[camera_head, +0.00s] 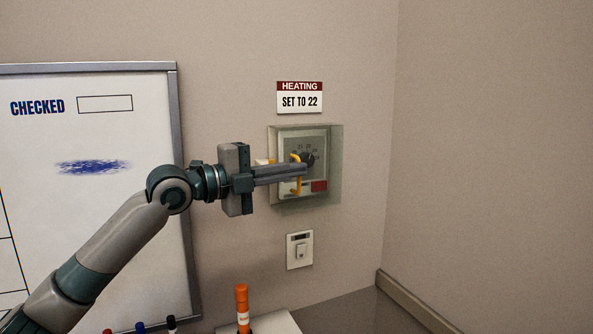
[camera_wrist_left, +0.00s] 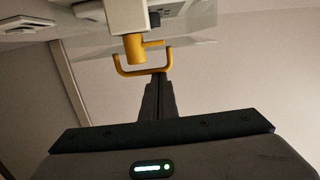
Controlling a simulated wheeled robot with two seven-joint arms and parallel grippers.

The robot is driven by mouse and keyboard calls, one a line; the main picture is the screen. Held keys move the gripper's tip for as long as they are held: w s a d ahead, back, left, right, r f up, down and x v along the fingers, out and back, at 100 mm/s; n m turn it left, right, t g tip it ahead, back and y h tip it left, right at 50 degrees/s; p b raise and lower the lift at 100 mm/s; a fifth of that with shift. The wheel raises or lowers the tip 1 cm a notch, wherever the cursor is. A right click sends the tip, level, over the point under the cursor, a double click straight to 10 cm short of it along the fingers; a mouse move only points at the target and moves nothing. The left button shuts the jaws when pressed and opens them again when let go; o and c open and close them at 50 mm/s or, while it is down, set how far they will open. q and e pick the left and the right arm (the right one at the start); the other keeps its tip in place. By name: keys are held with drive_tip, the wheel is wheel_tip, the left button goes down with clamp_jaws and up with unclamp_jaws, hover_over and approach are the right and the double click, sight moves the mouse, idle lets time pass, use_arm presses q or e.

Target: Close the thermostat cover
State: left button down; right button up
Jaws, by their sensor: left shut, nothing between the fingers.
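The thermostat (camera_head: 321,150) is on the wall, with a dark dial and a red patch on its face. A clear greenish cover (camera_head: 336,180) lies across its front in the head view; whether it sits fully flush I cannot tell. A yellow U-shaped handle (camera_head: 296,190) shows at the cover, and in the left wrist view (camera_wrist_left: 123,70). My left gripper (camera_head: 305,171) is shut and empty, its fingertips at the handle; exact contact is unclear. Its fingers partly hide the dial and handle. A yellow cylindrical piece (camera_wrist_left: 135,48) is beside the handle. My right gripper is out of view.
A sign (camera_head: 300,98) reads "HEATING SET TO 22" above the thermostat. A wall switch (camera_head: 300,250) is below it. A framed whiteboard (camera_head: 110,130) is at left. An orange marker (camera_head: 242,305) stands at the bottom. The wall to the right is clear.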

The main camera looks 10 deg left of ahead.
use_arm(q)
drive_tip(key=shift+w+a, duration=0.3)
drive_tip(key=shift+a, duration=0.15)
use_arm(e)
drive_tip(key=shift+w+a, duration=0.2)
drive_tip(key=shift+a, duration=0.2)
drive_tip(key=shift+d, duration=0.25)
use_arm(q)
drive_tip(key=shift+s+d, duration=0.1)
drive_tip(key=shift+d, duration=0.05)
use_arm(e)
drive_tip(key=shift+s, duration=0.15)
